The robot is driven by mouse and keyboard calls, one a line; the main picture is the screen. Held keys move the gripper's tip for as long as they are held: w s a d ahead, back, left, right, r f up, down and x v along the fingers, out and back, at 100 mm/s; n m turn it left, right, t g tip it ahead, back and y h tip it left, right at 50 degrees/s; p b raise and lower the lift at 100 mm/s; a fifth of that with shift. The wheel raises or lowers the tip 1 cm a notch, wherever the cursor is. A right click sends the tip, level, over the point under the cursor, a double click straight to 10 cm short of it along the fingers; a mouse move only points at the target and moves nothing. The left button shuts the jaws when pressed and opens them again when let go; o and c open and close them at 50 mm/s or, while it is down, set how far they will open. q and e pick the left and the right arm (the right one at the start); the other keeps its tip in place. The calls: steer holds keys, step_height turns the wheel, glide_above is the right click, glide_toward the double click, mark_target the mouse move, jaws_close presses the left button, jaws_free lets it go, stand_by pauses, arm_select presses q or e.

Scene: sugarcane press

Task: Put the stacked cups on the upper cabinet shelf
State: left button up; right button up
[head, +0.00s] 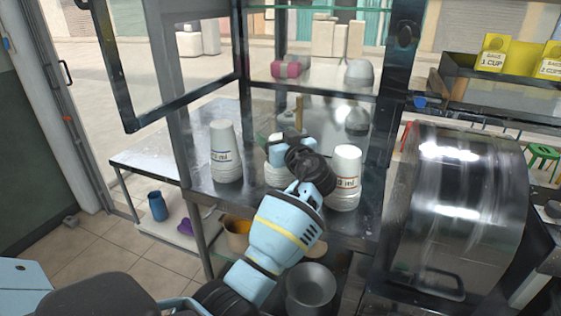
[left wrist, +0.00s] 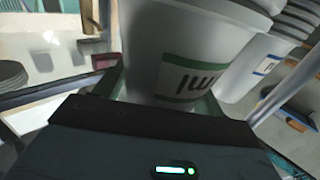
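Three stacks of white cups stand on the cabinet's lower shelf (head: 202,178): a left stack with a blue label (head: 224,150), a middle stack (head: 277,172), and a right stack with an orange label (head: 344,180). My left gripper (head: 277,143) is at the middle stack, and my wrist partly hides that stack. In the left wrist view a green-labelled cup (left wrist: 188,60) fills the space in front of the gripper, between its fingers. I cannot tell whether the fingers press on it. The upper cabinet shelf (head: 325,92) is above. My right gripper is not in view.
The upper shelf holds a pink-and-grey item (head: 287,69) and a metal container (head: 359,72). The cabinet's framed door (head: 160,115) stands open at left. A large metal drum-shaped machine (head: 455,205) is at right. A metal pot (head: 311,287) sits below.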

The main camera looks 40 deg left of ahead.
arm_select(q)
steer(key=c, duration=1.2)
steer(key=shift+o, duration=0.2)
steer(key=shift+r, duration=0.1)
steer(key=shift+r, duration=0.5)
step_height(320, 180, up, 2)
steer(key=shift+r+b, duration=0.2)
steer(key=shift+b, duration=0.1)
steer(key=s+d+r+b, duration=0.1)
steer(key=s+d, duration=0.8)
steer(key=s, duration=0.3)
steer(key=shift+s+d+r, duration=0.25)
steer(key=shift+s+d, duration=0.05)
steer(key=shift+d, duration=0.1)
